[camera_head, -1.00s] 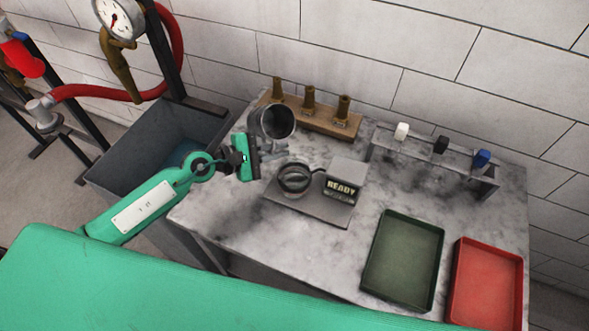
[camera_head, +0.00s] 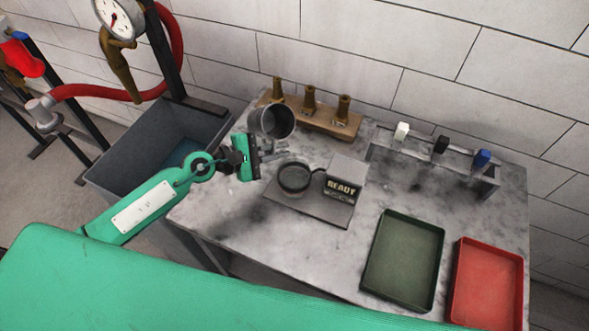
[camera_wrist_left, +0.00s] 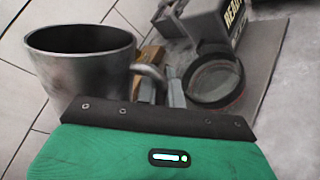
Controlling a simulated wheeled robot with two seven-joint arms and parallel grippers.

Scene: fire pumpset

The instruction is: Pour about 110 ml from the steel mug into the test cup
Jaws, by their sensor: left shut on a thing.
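The steel mug (camera_head: 254,123) is held above the table, tilted with its mouth toward the right in the head view. It fills the left of the left wrist view (camera_wrist_left: 82,78). My left gripper (camera_head: 266,151) is shut on the mug's handle; its fingers show in the left wrist view (camera_wrist_left: 162,92). The test cup (camera_head: 294,179) stands on the grey plate of the READY unit, right of and nearer than the mug. The left wrist view shows the cup with a reddish ring line (camera_wrist_left: 216,78). No stream shows between them. My right gripper is out of view.
The READY display (camera_head: 341,186) stands beside the cup. A wooden block with brass nozzles (camera_head: 318,117) is behind the mug. A rack (camera_head: 435,160), a green tray (camera_head: 403,262) and a red tray (camera_head: 486,284) are right. A grey tank (camera_head: 150,150) is left.

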